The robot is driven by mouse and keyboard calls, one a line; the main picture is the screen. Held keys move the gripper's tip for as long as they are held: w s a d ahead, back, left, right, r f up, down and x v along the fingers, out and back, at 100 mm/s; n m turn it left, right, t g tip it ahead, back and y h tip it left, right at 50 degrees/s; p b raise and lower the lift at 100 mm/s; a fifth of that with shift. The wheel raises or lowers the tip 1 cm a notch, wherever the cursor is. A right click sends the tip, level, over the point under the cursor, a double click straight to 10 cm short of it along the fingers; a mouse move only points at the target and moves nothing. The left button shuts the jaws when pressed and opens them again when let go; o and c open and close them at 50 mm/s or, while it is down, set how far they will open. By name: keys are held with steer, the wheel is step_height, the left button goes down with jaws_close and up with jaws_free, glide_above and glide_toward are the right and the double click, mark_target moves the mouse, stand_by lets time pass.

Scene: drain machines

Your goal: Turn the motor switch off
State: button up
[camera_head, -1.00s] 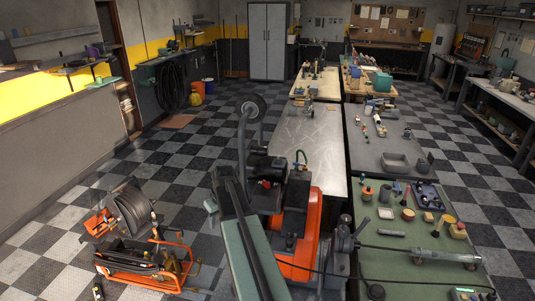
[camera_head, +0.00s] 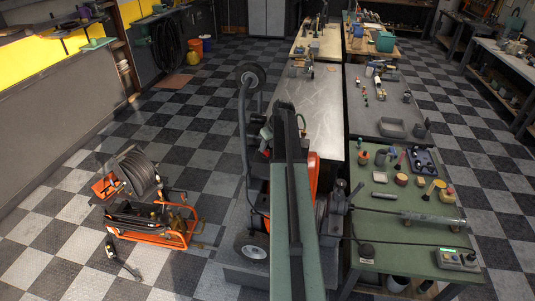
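The orange drain machine (camera_head: 313,172) stands in the middle, against the left edge of the tables. Its wheels (camera_head: 252,246) and bent dark handle frame (camera_head: 243,130) show on the left. My green-and-black arm (camera_head: 288,215) stands in front of it and covers much of its body. Small red and dark parts (camera_head: 266,142) show just left of the arm; I cannot tell whether one is the motor switch. I cannot make out my gripper's fingers.
A green-topped table (camera_head: 385,268) on the right holds small parts, a clear tube (camera_head: 434,221) and a grey control box (camera_head: 456,259). An orange-framed drain machine (camera_head: 155,232) with a cable reel (camera_head: 133,168) sits on the left floor. Checkered floor (camera_head: 190,130) is open behind it.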

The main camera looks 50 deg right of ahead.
mark_target(266, 153)
steer(key=b+x, duration=0.1)
steer(key=x, duration=0.2)
steer(key=shift+r, duration=0.1)
